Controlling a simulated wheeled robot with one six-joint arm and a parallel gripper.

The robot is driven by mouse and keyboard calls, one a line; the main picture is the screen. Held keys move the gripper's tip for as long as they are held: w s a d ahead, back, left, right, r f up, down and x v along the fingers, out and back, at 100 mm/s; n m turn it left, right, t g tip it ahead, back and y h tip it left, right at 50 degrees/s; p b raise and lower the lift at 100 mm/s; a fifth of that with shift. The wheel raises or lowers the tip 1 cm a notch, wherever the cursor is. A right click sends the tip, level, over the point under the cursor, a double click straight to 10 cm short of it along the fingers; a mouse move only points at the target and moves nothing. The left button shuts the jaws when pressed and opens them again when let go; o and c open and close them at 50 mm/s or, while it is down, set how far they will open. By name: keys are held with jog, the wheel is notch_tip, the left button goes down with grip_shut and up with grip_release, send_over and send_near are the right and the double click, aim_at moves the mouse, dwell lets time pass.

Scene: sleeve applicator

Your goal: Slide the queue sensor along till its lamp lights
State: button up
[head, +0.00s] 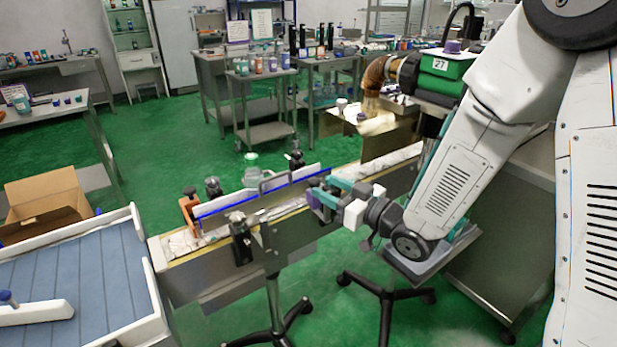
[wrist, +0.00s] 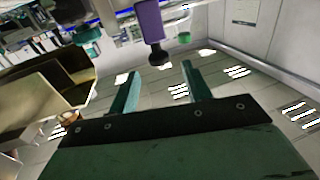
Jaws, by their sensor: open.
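My gripper (head: 322,190) is open at the front side of the conveyor (head: 205,257). Its two teal fingers also show in the wrist view (wrist: 158,75), apart with nothing between them. A purple block (wrist: 148,20) with a black knob below it stands just beyond the fingertips; it also shows beside them in the head view (head: 314,203). It may be the queue sensor, but I cannot be sure. A pale green dome lamp (head: 250,160) stands behind the conveyor rail; I cannot tell whether it is lit.
A black clamp-like device (head: 240,238) sits on the conveyor's near side. An orange bracket (head: 189,207) stands at its left end, beside a blue-slatted table (head: 75,265). A cardboard box (head: 45,200) is at far left. Stand legs (head: 275,310) spread below.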

aim_at(307, 190)
jog(key=x, duration=0.7)
jog(key=shift+w+a, duration=0.1)
jog(key=shift+c, duration=0.2)
grip_shut()
jog(key=shift+a, duration=0.1)
